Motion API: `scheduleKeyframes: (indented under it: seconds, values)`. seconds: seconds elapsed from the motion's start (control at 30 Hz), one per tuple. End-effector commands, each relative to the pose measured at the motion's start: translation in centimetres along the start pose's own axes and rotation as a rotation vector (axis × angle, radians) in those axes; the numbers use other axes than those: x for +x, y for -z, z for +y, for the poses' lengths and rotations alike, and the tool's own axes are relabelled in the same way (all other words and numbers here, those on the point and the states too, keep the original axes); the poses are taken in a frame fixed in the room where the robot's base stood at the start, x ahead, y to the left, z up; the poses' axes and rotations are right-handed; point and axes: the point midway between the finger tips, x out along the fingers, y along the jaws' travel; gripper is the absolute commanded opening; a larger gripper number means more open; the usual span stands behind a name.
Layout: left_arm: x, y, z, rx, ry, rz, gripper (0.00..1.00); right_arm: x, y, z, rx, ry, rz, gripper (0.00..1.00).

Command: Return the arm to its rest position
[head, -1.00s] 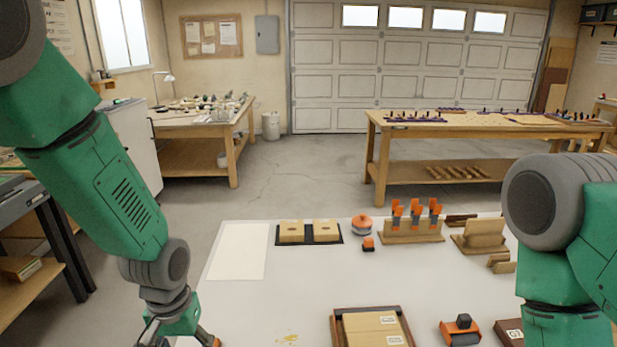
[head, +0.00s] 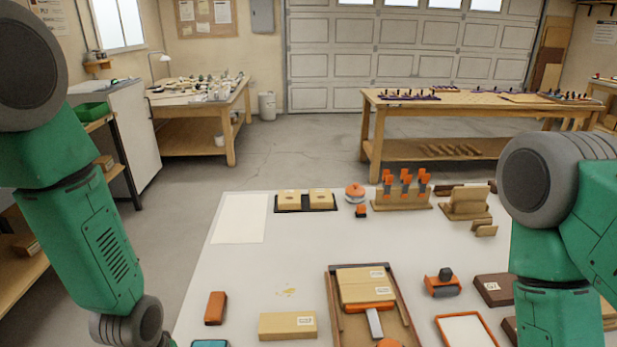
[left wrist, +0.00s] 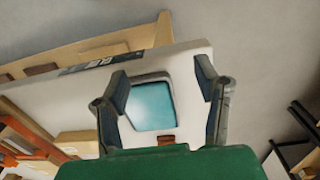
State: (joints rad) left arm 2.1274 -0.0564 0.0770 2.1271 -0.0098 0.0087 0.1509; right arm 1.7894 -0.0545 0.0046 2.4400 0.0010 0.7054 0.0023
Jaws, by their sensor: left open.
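My left arm (head: 85,235) comes in from the left in the head view and hangs down past the bottom edge, so its gripper is outside that view. In the left wrist view my left gripper (left wrist: 160,75) is open, its two fingers spread apart with nothing held between them. A teal-faced object (left wrist: 152,106) on the white bench shows beyond the fingers. My right arm (head: 560,225) shows at the right of the head view; its gripper is hidden or out of frame.
The white bench (head: 245,275) carries a wooden tray (head: 335,310) with cardboard boxes, an orange-brown block (head: 216,308), a tan box (head: 287,326) and an orange-rimmed frame (head: 466,331). A clamp rack (head: 401,198) stands at the back. The bench's left middle is mostly clear.

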Motion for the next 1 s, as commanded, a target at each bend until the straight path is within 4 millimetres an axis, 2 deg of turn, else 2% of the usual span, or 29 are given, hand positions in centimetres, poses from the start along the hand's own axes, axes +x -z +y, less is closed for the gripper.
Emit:
scheduleKeyframes:
  seconds: [0.03, 0.1, 0.3, 0.4, 0.57, 0.6, 0.7, 0.83, 1.0]
  values:
    - [1.2, -1.7, -0.6, -0.002, -0.001, -0.010, 0.57, 0.0, 0.0, 0.0, 0.000, 0.000, -0.001, 0.40]
    - [2.6, -3.7, -1.3, -0.002, -0.002, -0.012, 0.57, 0.0, -0.1, 0.0, 0.000, 0.000, -0.001, 0.40]
    - [5.8, -10.6, -3.6, 0.000, 0.004, -0.015, 0.57, 0.0, -0.1, 0.0, 0.000, 0.000, -0.001, 0.40]
    - [6.6, -14.2, -4.7, 0.004, 0.013, -0.015, 0.57, 0.0, -0.1, 0.0, 0.000, 0.000, -0.001, 0.40]
    - [7.0, -19.6, -6.3, 0.012, 0.032, -0.015, 0.57, 0.0, -0.1, 0.0, 0.000, 0.000, -0.001, 0.40]
    - [8.3, -18.3, -6.0, 0.029, 0.031, 0.006, 0.57, 1.4, -0.1, 0.0, 0.000, 0.000, 0.000, 0.40]
    - [10.1, -17.6, -5.8, 0.052, 0.034, 0.019, 0.57, 3.3, -0.3, 0.0, 0.000, 0.000, -0.002, 0.40]
    - [11.8, -16.9, -5.4, 0.079, 0.038, 0.035, 0.57, 5.2, -0.4, -0.1, 0.000, 0.000, -0.002, 0.40]
    - [13.0, -16.3, -5.2, 0.102, 0.041, 0.049, 0.57, 6.5, -0.4, -0.1, 0.000, 0.000, -0.001, 0.40]
